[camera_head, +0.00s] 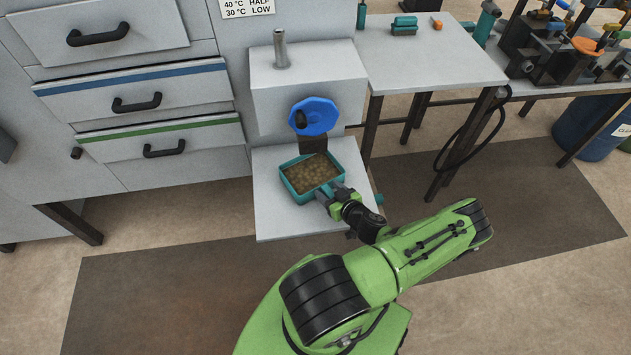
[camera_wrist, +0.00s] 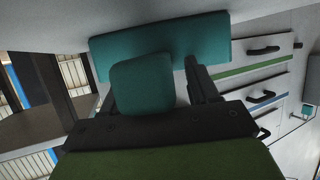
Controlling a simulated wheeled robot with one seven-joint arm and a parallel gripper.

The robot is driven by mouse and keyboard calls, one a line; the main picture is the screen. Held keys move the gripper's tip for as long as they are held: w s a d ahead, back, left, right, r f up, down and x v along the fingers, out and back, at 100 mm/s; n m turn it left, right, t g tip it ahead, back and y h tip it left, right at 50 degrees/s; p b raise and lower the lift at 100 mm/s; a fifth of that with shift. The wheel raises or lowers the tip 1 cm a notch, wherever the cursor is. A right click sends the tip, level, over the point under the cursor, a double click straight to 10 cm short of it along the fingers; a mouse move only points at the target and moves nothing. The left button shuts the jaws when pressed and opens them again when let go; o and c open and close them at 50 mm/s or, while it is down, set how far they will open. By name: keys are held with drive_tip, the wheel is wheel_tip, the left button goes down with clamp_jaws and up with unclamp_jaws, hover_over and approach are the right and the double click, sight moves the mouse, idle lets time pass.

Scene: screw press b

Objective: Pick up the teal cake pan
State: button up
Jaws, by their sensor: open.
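The teal cake pan (camera_head: 284,178) is rectangular and holds a brown, lumpy filling. It rests flat on the light grey plate under the blue handwheel. My gripper (camera_head: 333,196) is at the pan's near right side. In the wrist view, the pan's teal wall (camera_wrist: 195,38) spans the space ahead of the fingers. A teal block (camera_wrist: 142,88), which looks like the pan's handle, sits between my two dark fingers. The jaws are open, with a finger on each side of the block. I cannot tell whether either finger touches it.
The grey plate (camera_head: 272,222) has free room in front of the pan. The blue handwheel (camera_head: 315,117) is close behind it. Drawers (camera_head: 165,140) stand to the left. A side table (camera_head: 430,60) and a cluttered bench (camera_head: 570,78) stand to the right.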

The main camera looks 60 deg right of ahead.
clamp_jaws()
